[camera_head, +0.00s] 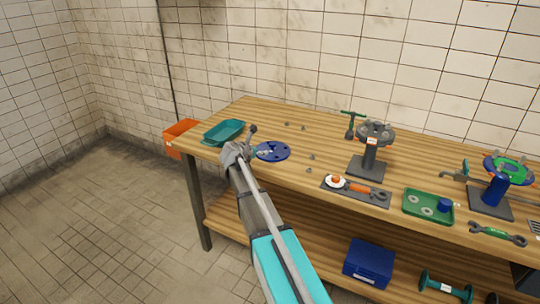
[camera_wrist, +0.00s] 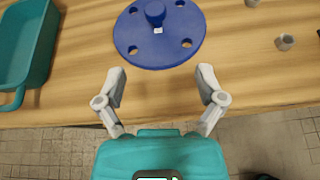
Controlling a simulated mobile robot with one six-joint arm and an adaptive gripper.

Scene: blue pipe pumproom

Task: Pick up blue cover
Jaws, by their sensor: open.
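The blue cover (camera_head: 273,151) is a flat round disc lying on the wooden workbench, near its left end. In the wrist view the blue cover (camera_wrist: 140,35) shows several holes near its rim and a raised knob in the middle with a small white label. My gripper (camera_wrist: 160,75) is open and empty, its two grey fingers apart at the near side of the cover, with the cover beyond the fingertips. In the head view my gripper (camera_head: 251,150) is just left of the cover and hides part of its left edge.
A teal tray (camera_head: 224,132) lies left of the cover; an orange bin (camera_head: 180,131) stands past the bench's left end. Small grey fittings (camera_wrist: 285,42) lie to the right. A grey flanged stand (camera_head: 368,150), a tool mat (camera_head: 352,195) and a green tray (camera_head: 428,209) occupy the right.

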